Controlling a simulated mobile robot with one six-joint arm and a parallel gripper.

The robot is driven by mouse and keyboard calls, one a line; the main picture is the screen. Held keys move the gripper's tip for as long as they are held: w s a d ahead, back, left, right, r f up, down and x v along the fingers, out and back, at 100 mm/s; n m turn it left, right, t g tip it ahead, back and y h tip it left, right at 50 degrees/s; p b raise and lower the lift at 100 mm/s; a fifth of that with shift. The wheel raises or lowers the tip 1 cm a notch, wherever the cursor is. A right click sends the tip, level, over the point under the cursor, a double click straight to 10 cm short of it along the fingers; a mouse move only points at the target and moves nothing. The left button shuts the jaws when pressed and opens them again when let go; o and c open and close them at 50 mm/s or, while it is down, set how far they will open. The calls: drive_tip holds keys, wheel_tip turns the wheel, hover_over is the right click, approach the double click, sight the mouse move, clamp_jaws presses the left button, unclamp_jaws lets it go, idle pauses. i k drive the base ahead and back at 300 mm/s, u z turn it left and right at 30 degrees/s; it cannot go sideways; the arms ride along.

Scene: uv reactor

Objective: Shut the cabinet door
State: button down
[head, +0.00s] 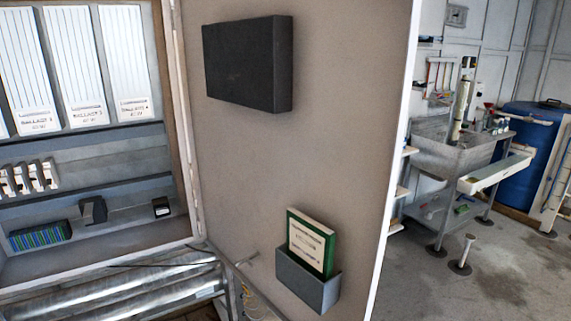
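The cabinet door (240,170) stands wide open in the middle of the head view, with its inner face towards me. Its hinge side is at the left, along the edge of the cabinet (180,110). Its free edge (396,160) is at the right. A dark box (247,65) is fixed high on the inner face. A grey pocket (308,284) low on it holds a green and white booklet (311,243). The open cabinet shows several white ballast units and smaller parts on rails. My gripper is not in view.
Metal tubes (110,290) lie below the cabinet, beside some loose wires (255,300). Behind the door at the right are a steel bench (450,150), a blue barrel (540,125) and a short floor post (463,255). Bare concrete floor (500,290) is clear at the lower right.

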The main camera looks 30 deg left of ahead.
sight(302, 105)
drive_tip(key=u, duration=0.05)
drive_tip(key=i, duration=2)
drive_tip(key=u, duration=0.65)
drive_tip(key=k, duration=0.25)
drive_tip(key=u, duration=2.85)
